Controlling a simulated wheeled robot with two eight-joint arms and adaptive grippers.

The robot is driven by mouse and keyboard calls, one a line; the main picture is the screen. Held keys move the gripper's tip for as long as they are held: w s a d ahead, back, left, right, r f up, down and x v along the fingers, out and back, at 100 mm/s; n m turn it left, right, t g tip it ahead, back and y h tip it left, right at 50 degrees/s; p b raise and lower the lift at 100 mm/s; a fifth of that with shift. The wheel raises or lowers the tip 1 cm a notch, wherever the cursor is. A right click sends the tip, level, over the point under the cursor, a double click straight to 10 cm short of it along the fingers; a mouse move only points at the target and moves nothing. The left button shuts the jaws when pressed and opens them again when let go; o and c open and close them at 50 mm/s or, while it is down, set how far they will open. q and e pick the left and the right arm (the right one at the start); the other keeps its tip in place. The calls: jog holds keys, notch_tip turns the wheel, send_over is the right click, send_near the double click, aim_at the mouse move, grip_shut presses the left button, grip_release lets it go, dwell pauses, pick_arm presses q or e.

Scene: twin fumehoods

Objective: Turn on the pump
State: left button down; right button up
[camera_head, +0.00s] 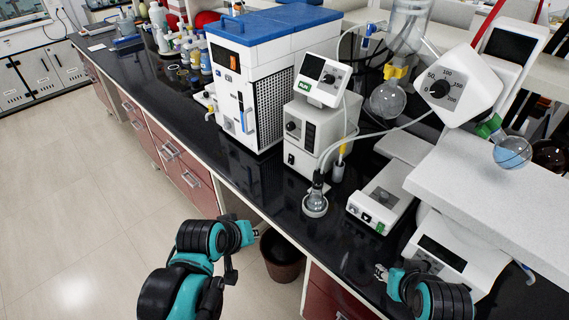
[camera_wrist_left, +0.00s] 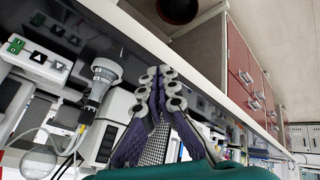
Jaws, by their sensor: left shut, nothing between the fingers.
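The pump (camera_head: 315,132) is a white box on the black bench with a dark knob and a switch low on its front. A tilted controller with a screen and knob (camera_head: 322,80) sits on top of it. A small glass flask (camera_head: 315,204) hangs at its front right; it also shows in the left wrist view (camera_wrist_left: 104,72). My left gripper (camera_head: 256,232) is in front of the bench edge, below and left of the pump, apart from it. Its purple fingers are shut and empty in the left wrist view (camera_wrist_left: 160,85). My right gripper (camera_head: 380,272) is by the bench edge at the right; its jaws are too small to judge.
A blue-topped chiller (camera_head: 262,75) stands left of the pump. A white scale-like base (camera_head: 382,197) and a rotary evaporator (camera_head: 462,85) stand to the right. Bottles (camera_head: 190,50) line the back left. A dark bin (camera_head: 281,256) is below the bench. The floor at left is clear.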

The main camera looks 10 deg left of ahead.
pick_arm(q)
jog(key=w+a+n+t+h+p, duration=0.1)
jog(key=w+a+n+t+h, duration=0.1)
jog(key=w+n, duration=0.8)
jog(key=w+a+n+t+h+p, duration=0.2)
jog(key=w+a+n+h, duration=0.1)
jog(key=w+n, duration=0.7)
jog(key=n+h, duration=0.1)
jog(key=n, duration=0.3)
jog(key=shift+a+f+n, duration=0.2)
jog(key=shift+f+n, duration=0.05)
jog(key=shift+n, duration=0.05)
jog(key=shift+w, duration=0.15)
jog(key=b, duration=0.3)
send_near(290, 164)
jog(key=x, duration=0.5)
jog(key=shift+w+f, duration=0.15)
jog(key=shift+f, duration=0.1)
jog(key=shift+w+d, duration=0.35)
jog(key=shift+w, duration=0.15)
